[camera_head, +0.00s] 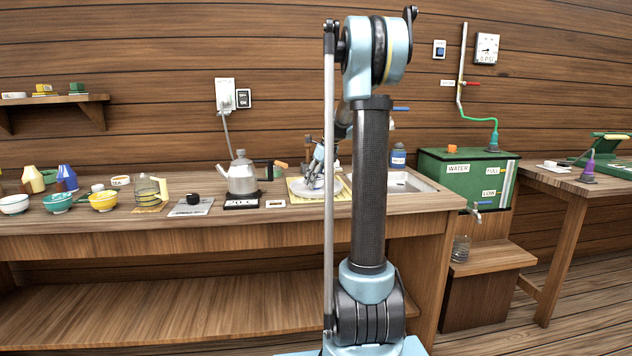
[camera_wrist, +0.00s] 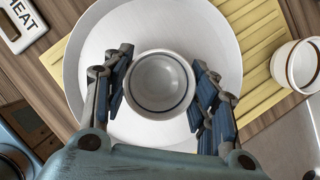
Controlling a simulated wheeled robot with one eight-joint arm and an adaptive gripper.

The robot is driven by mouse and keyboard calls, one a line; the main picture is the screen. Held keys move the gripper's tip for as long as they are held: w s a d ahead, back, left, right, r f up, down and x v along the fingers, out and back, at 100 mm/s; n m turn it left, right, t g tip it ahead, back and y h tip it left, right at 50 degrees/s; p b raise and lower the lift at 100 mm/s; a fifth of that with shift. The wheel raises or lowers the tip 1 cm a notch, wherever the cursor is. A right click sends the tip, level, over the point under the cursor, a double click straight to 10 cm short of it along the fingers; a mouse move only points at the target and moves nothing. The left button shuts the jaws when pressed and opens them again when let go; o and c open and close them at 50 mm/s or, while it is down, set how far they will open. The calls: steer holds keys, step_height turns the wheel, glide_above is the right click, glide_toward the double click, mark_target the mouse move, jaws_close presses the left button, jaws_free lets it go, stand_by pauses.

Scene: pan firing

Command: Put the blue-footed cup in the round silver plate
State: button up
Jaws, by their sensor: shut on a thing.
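In the wrist view the cup (camera_wrist: 160,83), pale grey with a dark blue ring, is between the fingers of my gripper (camera_wrist: 162,92). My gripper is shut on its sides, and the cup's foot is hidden. The round silver plate (camera_wrist: 100,40) is below the cup and surrounds it in the wrist view. I cannot tell whether the cup touches the plate. In the head view my gripper (camera_head: 318,168) is low over the plate, beside the sink, and the cup cannot be made out clearly.
The plate stands on a yellow slatted mat (camera_wrist: 262,38). Another white cup (camera_wrist: 297,66) is at the right, on or by the mat's edge. A kettle (camera_head: 242,174) stands left of the mat on the counter, and the sink (camera_head: 398,182) is to its right.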

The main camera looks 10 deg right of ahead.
steer(key=o, duration=1.1)
steer(key=shift+c, duration=0.2)
steer(key=v, duration=1.2)
steer(key=s+a+f+n+h, duration=0.1)
steer(key=s+f+n, duration=0.25)
steer(key=s, duration=0.35)
steer(key=s+a+f+n, duration=0.2)
steer(key=s+n, duration=0.3)
steer(key=s, duration=0.3)
steer(key=s+a+f+n+h, duration=0.1)
steer(key=s+f+n, duration=0.25)
steer(key=s, duration=0.35)
steer(key=s+f+n+g+h, duration=0.1)
steer(key=s+f+n, duration=1.4)
steer(key=s, duration=0.5)
steer(key=shift+d+f, duration=0.45)
steer(key=shift+f, duration=0.55)
